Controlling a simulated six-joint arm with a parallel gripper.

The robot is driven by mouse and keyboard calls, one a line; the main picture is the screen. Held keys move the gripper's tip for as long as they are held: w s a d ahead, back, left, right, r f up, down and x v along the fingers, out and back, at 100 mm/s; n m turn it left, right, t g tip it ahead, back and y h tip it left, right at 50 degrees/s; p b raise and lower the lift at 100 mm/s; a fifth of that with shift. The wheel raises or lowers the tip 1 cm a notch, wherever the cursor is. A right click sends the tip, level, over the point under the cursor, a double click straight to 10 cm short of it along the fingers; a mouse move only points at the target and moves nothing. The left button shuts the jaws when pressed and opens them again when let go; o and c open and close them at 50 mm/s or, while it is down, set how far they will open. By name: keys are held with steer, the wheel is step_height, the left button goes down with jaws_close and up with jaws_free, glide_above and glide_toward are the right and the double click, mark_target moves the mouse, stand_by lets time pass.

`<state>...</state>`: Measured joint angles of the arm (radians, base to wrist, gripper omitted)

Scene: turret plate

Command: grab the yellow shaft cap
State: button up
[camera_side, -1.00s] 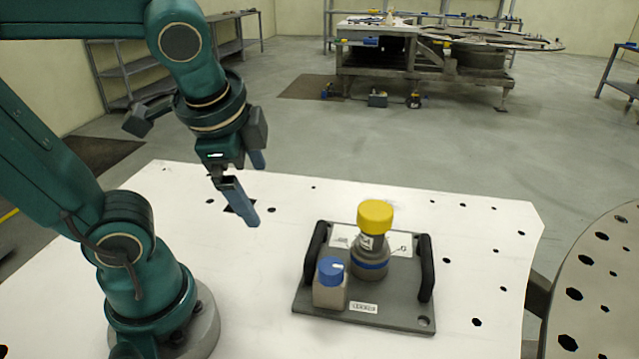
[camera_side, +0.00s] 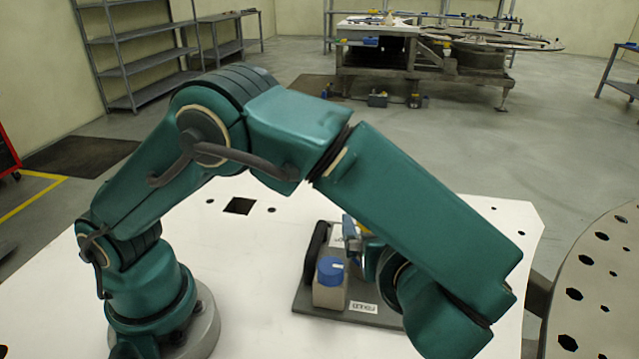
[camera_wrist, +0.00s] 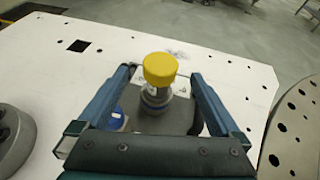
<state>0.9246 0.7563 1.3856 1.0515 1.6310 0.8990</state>
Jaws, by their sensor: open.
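The yellow shaft cap (camera_wrist: 160,69) sits on top of a grey shaft (camera_wrist: 155,98) standing upright on the grey turret plate (camera_side: 304,296). In the side view my arm hides nearly all of the cap and shaft. My gripper (camera_wrist: 160,72) is open, with its two blue fingers on the left and right of the cap in the wrist view. Clear gaps show between the fingers and the cap there. In the side view only a small part of the gripper (camera_side: 353,232) shows.
A blue-capped square block (camera_side: 330,284) stands on the plate left of the shaft. A black handle (camera_side: 317,250) rises at the plate's left edge. The white table (camera_side: 240,290) has free room left of the plate. A round table (camera_side: 600,290) with holes is at the right.

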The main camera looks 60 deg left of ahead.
steer(key=shift+f+x, duration=0.2)
steer(key=shift+x, duration=2.15)
steer(key=shift+d, duration=0.1)
steer(key=c, duration=1.4)
steer(key=shift+o, duration=0.2)
steer(key=shift+r, duration=0.1)
